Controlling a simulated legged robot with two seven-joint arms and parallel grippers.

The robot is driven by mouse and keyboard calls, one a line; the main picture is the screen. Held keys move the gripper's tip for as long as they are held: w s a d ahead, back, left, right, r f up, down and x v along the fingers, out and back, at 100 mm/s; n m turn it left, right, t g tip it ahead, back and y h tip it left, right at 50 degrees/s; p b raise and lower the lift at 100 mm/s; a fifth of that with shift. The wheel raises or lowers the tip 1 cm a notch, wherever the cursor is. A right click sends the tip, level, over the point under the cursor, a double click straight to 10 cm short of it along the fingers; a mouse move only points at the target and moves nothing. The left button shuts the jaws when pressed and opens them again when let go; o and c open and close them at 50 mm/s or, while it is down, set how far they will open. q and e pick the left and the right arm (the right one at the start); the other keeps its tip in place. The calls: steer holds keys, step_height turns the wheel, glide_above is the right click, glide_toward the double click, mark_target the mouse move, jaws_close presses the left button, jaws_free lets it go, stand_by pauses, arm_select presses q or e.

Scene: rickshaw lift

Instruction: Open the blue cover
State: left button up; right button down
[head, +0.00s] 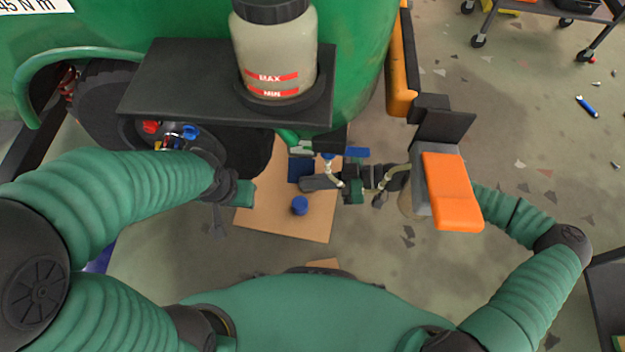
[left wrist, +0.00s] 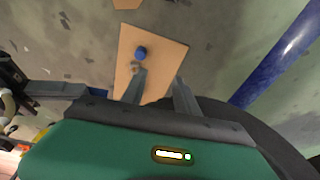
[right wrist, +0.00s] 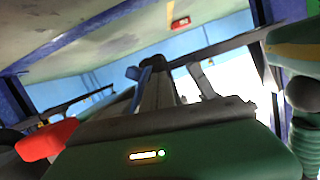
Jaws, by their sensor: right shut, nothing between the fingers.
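A dark blue flat piece (head: 300,168) and a brighter blue flat piece (head: 358,152) show below the black shelf; I cannot tell which is the blue cover. My right gripper (head: 308,183) reaches in from the right, its fingers pointing left just below the dark blue piece. It is shut and empty. A blue strip (right wrist: 143,75) shows beside its finger in the right wrist view; contact is unclear.
A round blue cap (head: 300,205) lies on a cardboard sheet (head: 270,222) on the floor. The black shelf (head: 180,85) carries a translucent bottle (head: 275,50) above the work area. An orange-topped box (head: 452,190) stands over my right forearm. Floor at right is mostly open.

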steer(key=shift+w+d+f+n+t+b, duration=0.1)
steer(key=shift+w+f+n+t+b, duration=0.15)
steer(key=shift+f+n+b, duration=0.2)
stand_by(0.6)
